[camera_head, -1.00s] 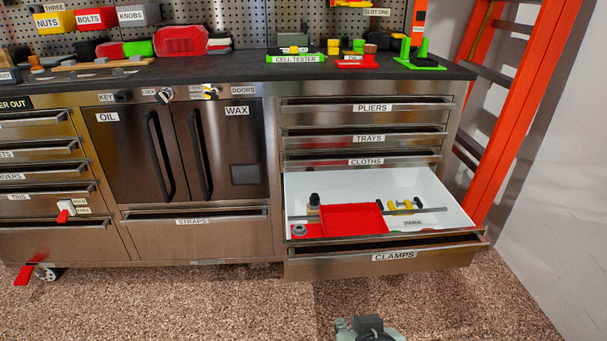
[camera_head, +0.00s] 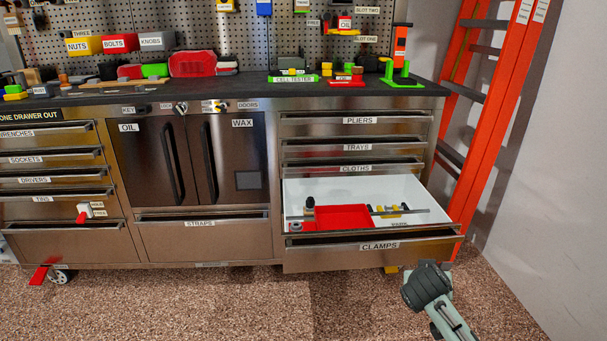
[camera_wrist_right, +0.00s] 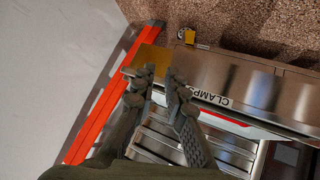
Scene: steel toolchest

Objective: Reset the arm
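My right arm (camera_head: 428,290) shows at the lower right of the head view, in front of the chest and over the speckled floor. My right gripper (camera_wrist_right: 158,78) is in the right wrist view, its two fingers apart with nothing between them. It faces the chest front near the CLAMPS drawer (camera_wrist_right: 240,82), and I see no contact. My left arm and gripper are not in view.
An orange ladder (camera_head: 490,120) leans at the right by the white wall (camera_head: 560,190). The floor (camera_head: 200,300) in front is clear.

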